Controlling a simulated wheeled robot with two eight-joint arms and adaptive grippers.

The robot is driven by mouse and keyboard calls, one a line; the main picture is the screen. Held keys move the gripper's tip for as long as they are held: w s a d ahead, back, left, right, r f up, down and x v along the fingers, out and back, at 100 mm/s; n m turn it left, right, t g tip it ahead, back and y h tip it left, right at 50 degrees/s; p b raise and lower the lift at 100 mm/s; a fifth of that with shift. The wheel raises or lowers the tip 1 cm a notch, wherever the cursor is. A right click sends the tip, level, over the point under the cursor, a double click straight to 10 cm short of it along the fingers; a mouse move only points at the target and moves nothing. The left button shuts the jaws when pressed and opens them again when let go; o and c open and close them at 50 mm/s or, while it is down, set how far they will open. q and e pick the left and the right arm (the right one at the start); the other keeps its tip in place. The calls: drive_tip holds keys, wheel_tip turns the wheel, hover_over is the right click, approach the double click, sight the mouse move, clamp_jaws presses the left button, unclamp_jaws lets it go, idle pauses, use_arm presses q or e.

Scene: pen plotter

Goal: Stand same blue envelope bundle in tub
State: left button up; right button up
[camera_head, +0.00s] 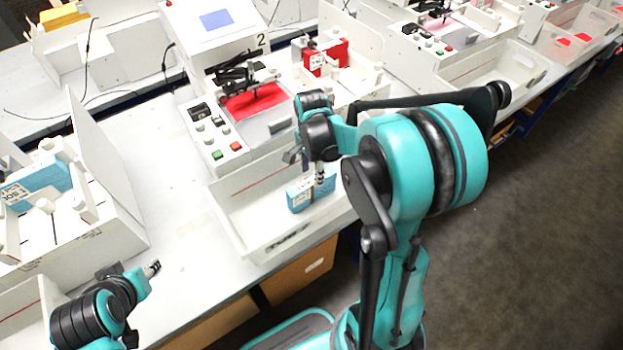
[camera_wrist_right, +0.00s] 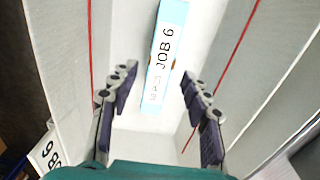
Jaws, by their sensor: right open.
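The blue envelope bundle (camera_head: 311,191) is inside the white tub (camera_head: 262,243) in front of the plotter. It appears to stand on edge; its narrow labelled side reading "JOB 6" shows in the right wrist view (camera_wrist_right: 165,50). My right gripper (camera_head: 306,168) is over the tub, just above the bundle. In the wrist view its spread fingers (camera_wrist_right: 158,80) lie on either side of the bundle's near end, with gaps between. The bundle's right part is partly hidden by my arm. My left gripper (camera_head: 151,270) is low at the left, over the table, away from the tub.
The plotter (camera_head: 216,135) with a red sheet (camera_head: 254,100) and buttons stands behind the tub. A red bundle (camera_head: 326,58) sits in a rack behind it. Another blue bundle (camera_head: 38,186) is in a white holder at left. The table between is clear.

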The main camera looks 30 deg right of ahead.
wheel_tip(320, 180, up, 4)
drive_tip(key=shift+f+p, duration=0.25)
drive_tip(key=shift+p, duration=0.1)
drive_tip(key=shift+s+a+r, duration=0.15)
drive_tip(key=shift+a+r, duration=0.05)
drive_tip(key=shift+r, duration=0.15)
drive_tip(key=s+a+r+n+t, duration=0.7)
drive_tip(key=s+a+n, duration=0.3)
drive_tip(key=n, duration=0.7)
drive_tip(key=shift+s, duration=0.35)
drive_tip(key=shift+a+r, duration=0.1)
drive_tip(key=shift+c, duration=0.4)
